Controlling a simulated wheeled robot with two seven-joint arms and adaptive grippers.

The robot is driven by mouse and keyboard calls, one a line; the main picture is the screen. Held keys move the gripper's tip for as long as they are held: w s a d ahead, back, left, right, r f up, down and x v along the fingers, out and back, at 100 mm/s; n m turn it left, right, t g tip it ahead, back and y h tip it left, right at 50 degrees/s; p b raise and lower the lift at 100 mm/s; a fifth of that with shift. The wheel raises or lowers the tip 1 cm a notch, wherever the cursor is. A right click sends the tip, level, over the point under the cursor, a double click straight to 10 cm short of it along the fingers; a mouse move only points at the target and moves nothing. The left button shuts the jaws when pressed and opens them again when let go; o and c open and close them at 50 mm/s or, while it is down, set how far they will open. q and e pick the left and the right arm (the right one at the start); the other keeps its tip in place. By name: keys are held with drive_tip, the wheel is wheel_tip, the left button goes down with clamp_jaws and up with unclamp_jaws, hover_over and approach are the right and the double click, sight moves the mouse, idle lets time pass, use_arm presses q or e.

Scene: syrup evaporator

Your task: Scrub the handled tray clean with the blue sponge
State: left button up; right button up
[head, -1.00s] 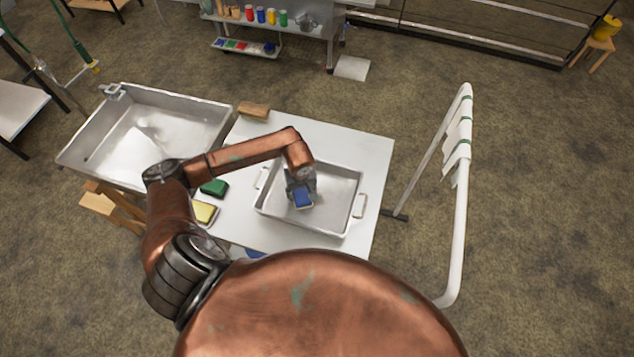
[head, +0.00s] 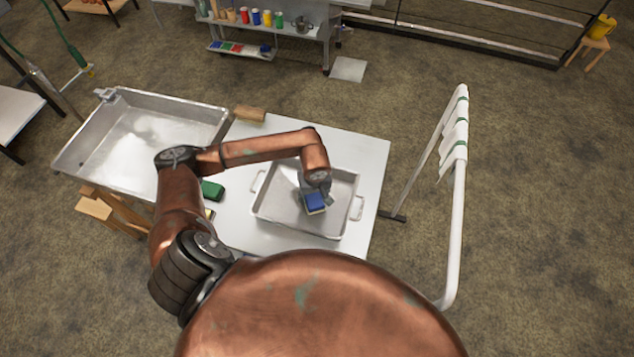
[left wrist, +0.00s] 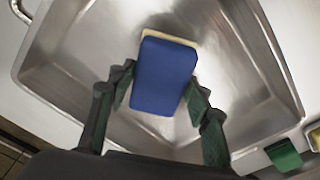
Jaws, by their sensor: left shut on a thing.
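The handled tray (head: 280,210) is a shallow metal pan with a loop handle at each end, lying on the white table. My left gripper (head: 315,195) is over the tray's inside, right of its middle. It is shut on the blue sponge (head: 315,203), which has a pale yellow layer on its far side. In the left wrist view the sponge (left wrist: 163,80) sits between the two fingers, over the tray floor (left wrist: 110,60). I cannot tell whether the sponge touches the floor. Some greyish smears show on the floor. My right gripper is not in view.
A green sponge (head: 211,191) lies left of the tray, with a yellow thing (head: 209,213) mostly hidden by my arm. A wooden block (head: 250,113) lies at the table's back. A metal sink (head: 140,130) stands left; a white rack with cloths (head: 455,135) stands right.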

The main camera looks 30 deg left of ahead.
sight(313, 195)
use_arm(q)
drive_tip(key=shift+r+p, duration=1)
drive_tip(key=shift+r, duration=1.6)
